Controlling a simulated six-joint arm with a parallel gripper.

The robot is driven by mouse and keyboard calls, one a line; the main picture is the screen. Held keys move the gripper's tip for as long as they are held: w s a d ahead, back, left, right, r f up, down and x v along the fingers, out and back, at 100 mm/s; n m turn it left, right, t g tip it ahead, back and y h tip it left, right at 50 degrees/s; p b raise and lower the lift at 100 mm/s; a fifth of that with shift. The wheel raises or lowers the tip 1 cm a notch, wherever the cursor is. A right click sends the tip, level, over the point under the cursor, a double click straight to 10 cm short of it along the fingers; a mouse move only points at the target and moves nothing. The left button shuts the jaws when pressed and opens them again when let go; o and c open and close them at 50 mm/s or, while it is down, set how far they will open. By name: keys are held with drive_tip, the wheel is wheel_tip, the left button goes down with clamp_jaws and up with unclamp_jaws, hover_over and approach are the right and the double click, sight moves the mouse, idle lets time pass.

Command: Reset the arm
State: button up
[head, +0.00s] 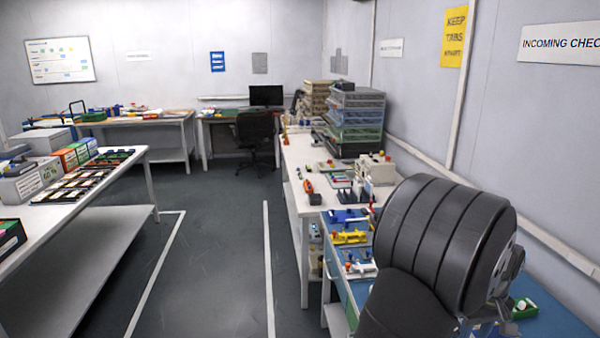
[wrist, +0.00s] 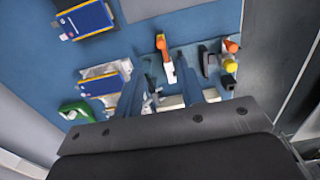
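My arm (head: 440,245) fills the lower right of the head view as a large black ribbed link, over the blue-topped bench. My gripper's fingertips cannot be made out there. In the wrist view my gripper (wrist: 160,88) shows two bluish fingers spread apart with a gap between them. I see nothing held. An orange and white tool (wrist: 165,55) lies on the blue surface beyond the fingertips.
Blue-faced pouch cells (wrist: 86,18) (wrist: 106,82) lie at left in the wrist view, with a green item (wrist: 76,111) nearby. Orange, yellow and black parts (wrist: 222,56) lie right. A yellow fixture (head: 350,237) and small-part drawers (head: 355,115) stand along the right benches. The aisle (head: 215,250) is clear.

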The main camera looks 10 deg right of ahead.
wheel_tip(320, 180, up, 8)
drive_tip(key=r, duration=0.1)
wheel_tip(320, 180, down, 18)
drive_tip(key=shift+f, duration=0.1)
drive_tip(key=w, duration=0.6)
drive_tip(key=shift+w+r, duration=0.1)
drive_tip(key=shift+r, duration=0.2)
wheel_tip(320, 180, up, 16)
drive_tip(key=n, duration=1.2)
drive_tip(key=shift+w+f+n, duration=0.15)
drive_tip(key=shift+w+n, duration=0.15)
drive_tip(key=shift+w, duration=0.15)
